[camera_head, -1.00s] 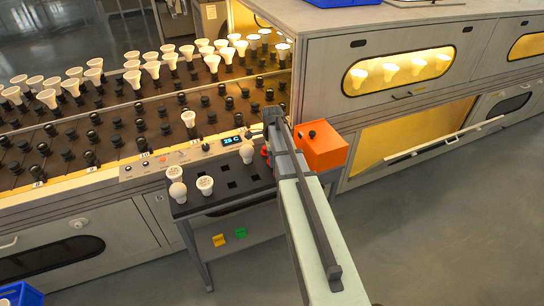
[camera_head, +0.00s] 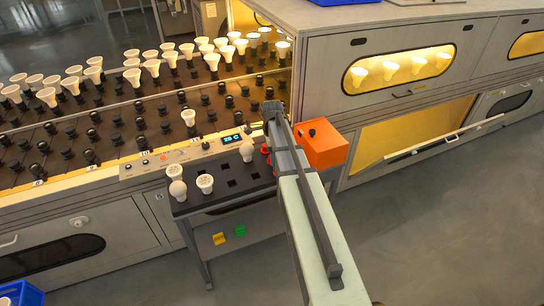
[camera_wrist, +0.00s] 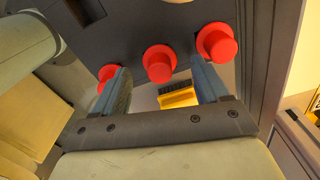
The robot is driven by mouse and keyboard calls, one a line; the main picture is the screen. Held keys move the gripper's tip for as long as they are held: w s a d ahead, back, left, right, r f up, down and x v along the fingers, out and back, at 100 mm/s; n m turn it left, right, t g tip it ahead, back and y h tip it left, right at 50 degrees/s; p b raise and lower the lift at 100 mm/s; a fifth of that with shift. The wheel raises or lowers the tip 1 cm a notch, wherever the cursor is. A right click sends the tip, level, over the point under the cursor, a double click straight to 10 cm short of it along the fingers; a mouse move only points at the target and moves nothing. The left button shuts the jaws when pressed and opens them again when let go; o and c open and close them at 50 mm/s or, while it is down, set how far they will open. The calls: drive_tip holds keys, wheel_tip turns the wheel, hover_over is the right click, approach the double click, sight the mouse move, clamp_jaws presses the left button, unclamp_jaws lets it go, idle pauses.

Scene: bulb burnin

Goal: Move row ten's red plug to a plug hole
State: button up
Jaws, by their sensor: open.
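Three red plugs show in the wrist view: a middle one (camera_wrist: 159,63), a right one (camera_wrist: 218,43) and a left one (camera_wrist: 106,74) partly behind a finger. They stand in a row along the edge of a dark tray (camera_wrist: 130,40). My gripper (camera_wrist: 162,80) is open and empty, with its fingertips on either side of the middle plug's line. I cannot tell how far the tips are from it. In the head view the red plugs (camera_head: 266,150) are mostly hidden by my arm. I cannot tell which plug belongs to row ten.
White bulbs (camera_head: 205,183) stand on the dark cart top (camera_head: 225,200), which has empty square holes. An orange box (camera_head: 322,147) is right of my arm. The sloped rack (camera_head: 110,145) with sockets and bulbs lies behind. A yellow brush (camera_wrist: 178,97) shows between the fingers.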

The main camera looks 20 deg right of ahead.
wheel_tip(320, 180, up, 12)
idle(0.6)
